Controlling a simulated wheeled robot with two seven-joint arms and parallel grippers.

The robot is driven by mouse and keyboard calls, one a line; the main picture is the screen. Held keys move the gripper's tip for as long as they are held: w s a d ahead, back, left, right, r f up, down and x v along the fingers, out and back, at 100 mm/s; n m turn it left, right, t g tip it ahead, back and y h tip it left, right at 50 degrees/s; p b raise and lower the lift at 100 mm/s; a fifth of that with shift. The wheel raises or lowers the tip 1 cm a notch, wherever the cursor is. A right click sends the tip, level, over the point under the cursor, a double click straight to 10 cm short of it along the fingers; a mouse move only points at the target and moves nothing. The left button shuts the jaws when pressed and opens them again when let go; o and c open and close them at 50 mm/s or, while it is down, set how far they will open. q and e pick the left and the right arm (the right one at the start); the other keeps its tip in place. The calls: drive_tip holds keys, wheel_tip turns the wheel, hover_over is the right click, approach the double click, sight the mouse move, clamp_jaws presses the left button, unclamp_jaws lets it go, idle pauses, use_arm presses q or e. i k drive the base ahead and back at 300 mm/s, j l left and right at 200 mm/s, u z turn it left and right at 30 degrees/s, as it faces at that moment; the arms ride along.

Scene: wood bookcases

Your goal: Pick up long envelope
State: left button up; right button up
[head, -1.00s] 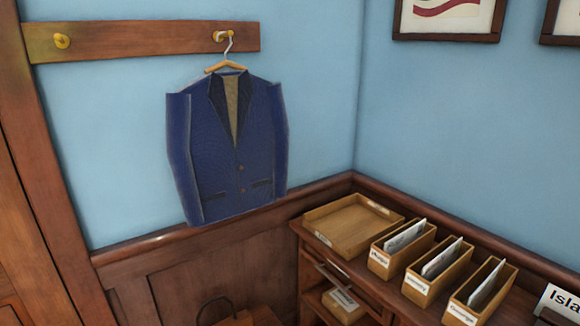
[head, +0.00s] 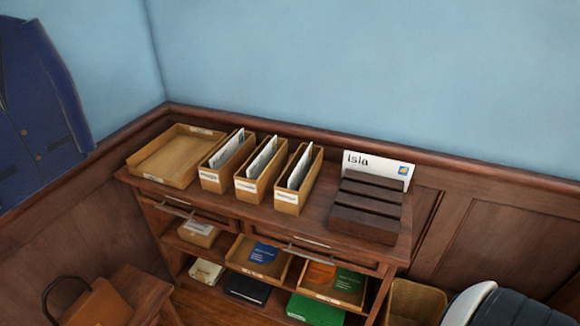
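A long white envelope (head: 370,164) marked "Isla" with a small blue and yellow stamp stands upright in a dark wooden stepped holder (head: 366,210) at the right end of the cabinet top. The holder hides its lower part. Thin white papers or envelopes (head: 262,157) also stand in three labelled narrow wooden boxes to its left. Neither of my grippers is in view.
An empty shallow wooden tray (head: 168,160) sits at the cabinet's left end. The shelves below hold trays with blue, orange and green items (head: 262,254). A brown bag (head: 97,304) is on a stool at lower left. A bin (head: 415,301) stands at lower right.

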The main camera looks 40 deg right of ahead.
sight(373, 165)
drive_tip(key=k+l+z, duration=0.2)
drive_tip(key=k+l, duration=0.2)
drive_tip(key=l, duration=0.25)
drive_tip(key=k+l+z, duration=0.1)
drive_tip(key=l, duration=0.25)
drive_tip(key=k+l+z, duration=0.1)
drive_tip(key=k+l, duration=0.15)
drive_tip(key=l, duration=0.15)
